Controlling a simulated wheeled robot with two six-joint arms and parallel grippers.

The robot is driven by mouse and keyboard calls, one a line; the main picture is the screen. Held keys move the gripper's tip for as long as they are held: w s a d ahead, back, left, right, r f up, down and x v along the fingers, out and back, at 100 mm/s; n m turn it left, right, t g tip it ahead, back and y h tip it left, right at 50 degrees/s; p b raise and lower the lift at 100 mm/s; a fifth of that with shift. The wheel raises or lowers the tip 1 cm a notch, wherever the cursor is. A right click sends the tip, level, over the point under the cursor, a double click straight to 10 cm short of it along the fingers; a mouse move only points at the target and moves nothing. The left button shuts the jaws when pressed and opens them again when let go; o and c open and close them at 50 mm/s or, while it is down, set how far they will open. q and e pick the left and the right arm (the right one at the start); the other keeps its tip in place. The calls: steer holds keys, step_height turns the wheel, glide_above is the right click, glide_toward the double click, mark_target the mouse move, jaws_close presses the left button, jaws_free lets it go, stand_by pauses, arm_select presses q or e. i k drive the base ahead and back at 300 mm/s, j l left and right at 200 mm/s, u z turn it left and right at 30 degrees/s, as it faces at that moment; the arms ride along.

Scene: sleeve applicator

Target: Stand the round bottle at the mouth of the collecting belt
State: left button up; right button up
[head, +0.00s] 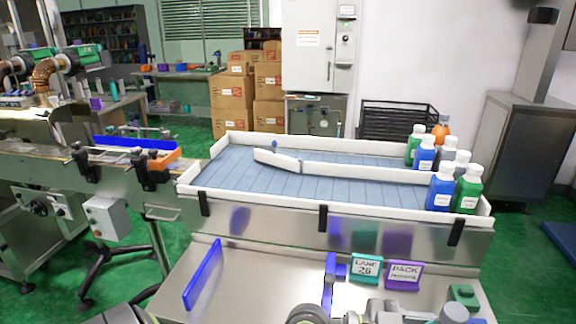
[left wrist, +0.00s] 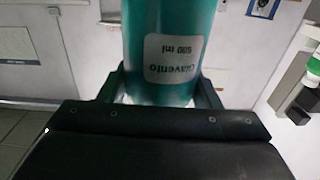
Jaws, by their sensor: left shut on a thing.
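The round bottle (left wrist: 170,30) is teal with a white label reading "Giavento 600 ml", upside down in the left wrist view. Neither this bottle nor my left gripper can be made out in the head view. The collecting belt (head: 260,183) is a blue slatted surface inside white rails. A white guide arm (head: 277,161) lies across its left part. My right gripper is not in view.
Several bottles, including a blue one (head: 439,188) and a green one (head: 467,190), stand at the belt's right end. The belt's left and middle are clear. The orange block (head: 163,160) and blue rail (head: 135,143) of the line at left lie near its left end.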

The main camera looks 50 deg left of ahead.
mark_target(225, 169)
steer(key=k+j+z, duration=0.1)
steer(key=j, duration=0.5)
steer(key=k+j, duration=0.15)
steer(key=j, duration=0.4)
steer(key=k+j+z, duration=0.15)
steer(key=j, duration=0.4)
steer(key=k+j, duration=0.15)
steer(key=j, duration=0.4)
steer(key=k+j+z, duration=0.15)
steer(key=j, duration=0.4)
steer(key=k+j, duration=0.2)
steer(key=j, duration=0.35)
steer(key=k+j+z, duration=0.15)
steer(key=j, duration=0.4)
steer(key=k+j, duration=0.25)
steer(key=j, duration=0.25)
steer(key=i+z, duration=0.05)
